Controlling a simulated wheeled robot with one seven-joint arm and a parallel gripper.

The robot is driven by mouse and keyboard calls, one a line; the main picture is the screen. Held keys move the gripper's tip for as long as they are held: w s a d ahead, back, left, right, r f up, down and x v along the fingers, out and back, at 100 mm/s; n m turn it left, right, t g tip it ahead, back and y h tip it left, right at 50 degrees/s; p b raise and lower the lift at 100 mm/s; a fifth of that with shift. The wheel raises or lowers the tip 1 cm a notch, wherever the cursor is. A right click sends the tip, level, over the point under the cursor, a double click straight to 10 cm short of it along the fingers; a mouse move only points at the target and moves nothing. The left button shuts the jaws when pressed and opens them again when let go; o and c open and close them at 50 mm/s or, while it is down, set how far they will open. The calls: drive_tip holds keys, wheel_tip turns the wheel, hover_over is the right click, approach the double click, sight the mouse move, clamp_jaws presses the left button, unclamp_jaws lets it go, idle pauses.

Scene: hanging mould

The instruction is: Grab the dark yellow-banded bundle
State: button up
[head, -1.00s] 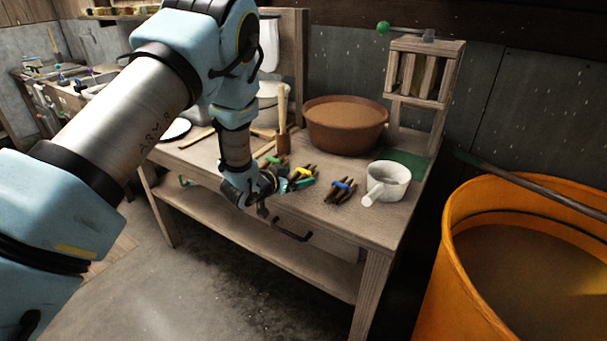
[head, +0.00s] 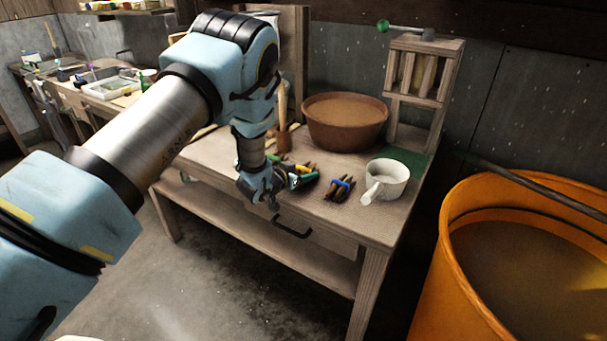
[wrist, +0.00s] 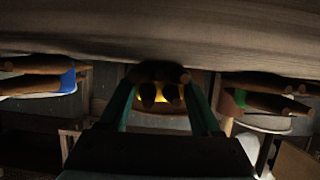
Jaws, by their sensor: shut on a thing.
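The dark yellow-banded bundle (head: 307,168) lies on the wooden table, among similar bundles. In the wrist view the yellow-banded bundle (wrist: 160,93) shows its dark stick ends toward me, between my two teal fingers. My gripper (wrist: 162,104) is shut on it. In the head view my gripper (head: 301,180) is at the table's front edge, and its wrist partly hides the fingers. The blue-banded bundle (head: 340,187) lies to the right. The green-banded bundle (wrist: 262,98) shows at the right of the wrist view, and is mostly hidden behind my wrist in the head view.
A brown basin (head: 345,122) stands behind the bundles. A white pot (head: 388,178) with a handle stands right of them. A wooden rack (head: 424,75) is at the back right. A drawer handle (head: 291,229) sits below. An orange barrel (head: 447,262) stands right of the table (head: 372,236).

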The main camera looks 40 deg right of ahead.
drive_tip(key=c, duration=0.8)
drive_tip(key=shift+r, duration=0.1)
